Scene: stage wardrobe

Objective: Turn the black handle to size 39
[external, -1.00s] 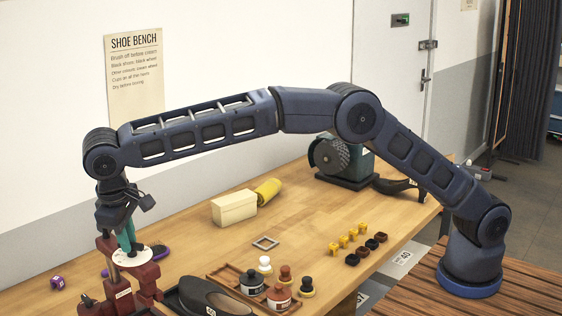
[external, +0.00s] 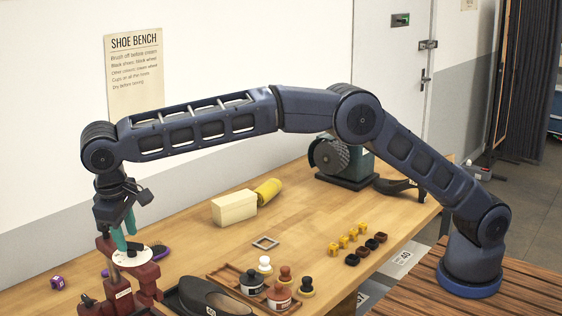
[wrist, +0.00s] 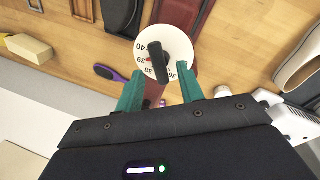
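The black handle (wrist: 158,62) stands up from a round white dial (wrist: 181,47) in the wrist view. The dial carries size numbers, with 40, 39, 38 and 36 legible, and a small red mark beside the handle near 39 and 38. The dial (external: 125,262) also shows on the dark red stand (external: 147,277) at the bench's left front. My gripper (wrist: 160,70) is open, with its teal fingers apart on either side of the handle and clear of it. In the external view my gripper (external: 125,241) points down just above the dial.
A purple brush (wrist: 110,73) and a cream block (wrist: 28,47) lie near the stand. A black shoe (external: 210,298) and a tray (external: 222,273) with bottles stand to its right. A small purple die (external: 57,282) lies to the left.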

